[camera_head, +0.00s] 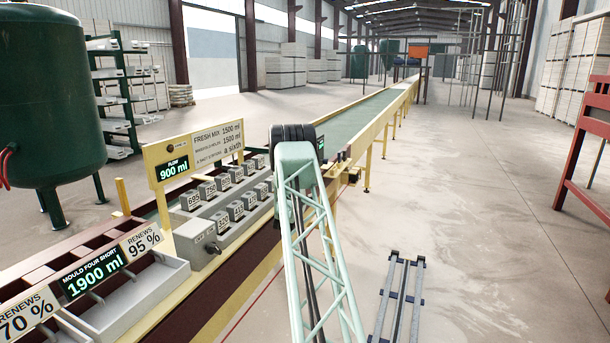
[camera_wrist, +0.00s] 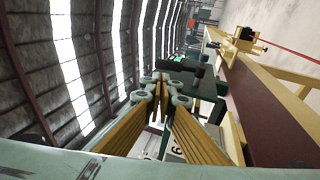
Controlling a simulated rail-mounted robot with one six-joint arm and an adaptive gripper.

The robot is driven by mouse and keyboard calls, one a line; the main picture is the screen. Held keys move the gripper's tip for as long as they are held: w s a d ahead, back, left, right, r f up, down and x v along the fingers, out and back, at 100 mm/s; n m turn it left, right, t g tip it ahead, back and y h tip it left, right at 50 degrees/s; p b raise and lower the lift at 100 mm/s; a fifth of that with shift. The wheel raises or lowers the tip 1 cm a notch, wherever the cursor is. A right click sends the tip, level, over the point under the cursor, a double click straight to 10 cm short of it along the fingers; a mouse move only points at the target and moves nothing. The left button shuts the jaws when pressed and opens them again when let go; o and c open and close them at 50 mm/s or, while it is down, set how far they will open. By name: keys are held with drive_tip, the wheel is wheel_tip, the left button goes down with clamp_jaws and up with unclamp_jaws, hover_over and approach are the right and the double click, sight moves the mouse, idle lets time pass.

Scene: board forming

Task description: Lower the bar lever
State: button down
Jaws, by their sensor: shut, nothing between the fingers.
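In the wrist view my gripper (camera_wrist: 162,92) has its yellow-brown fingers together at the tips, with nothing between them. In the head view it is hidden behind my pale green lattice arm. Small brown fittings (camera_head: 341,158) stand on the conveyor's near edge, just right of my arm's top. A yellow bracket with a dark bar (camera_wrist: 243,38) on the rail shows in the wrist view, up and right of the fingertips and apart from them. I cannot tell which of these parts is the bar lever.
A green conveyor (camera_head: 365,113) with yellow sides runs away from me. Numbered grey blocks (camera_head: 224,200) and a grey box with a knob (camera_head: 200,240) sit left of my arm. A green tank (camera_head: 50,100) stands at left. The floor (camera_head: 480,230) at right is mostly clear.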

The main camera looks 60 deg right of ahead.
drive_tip(key=shift+v, duration=0.75)
drive_tip(key=shift+w+r, duration=0.1)
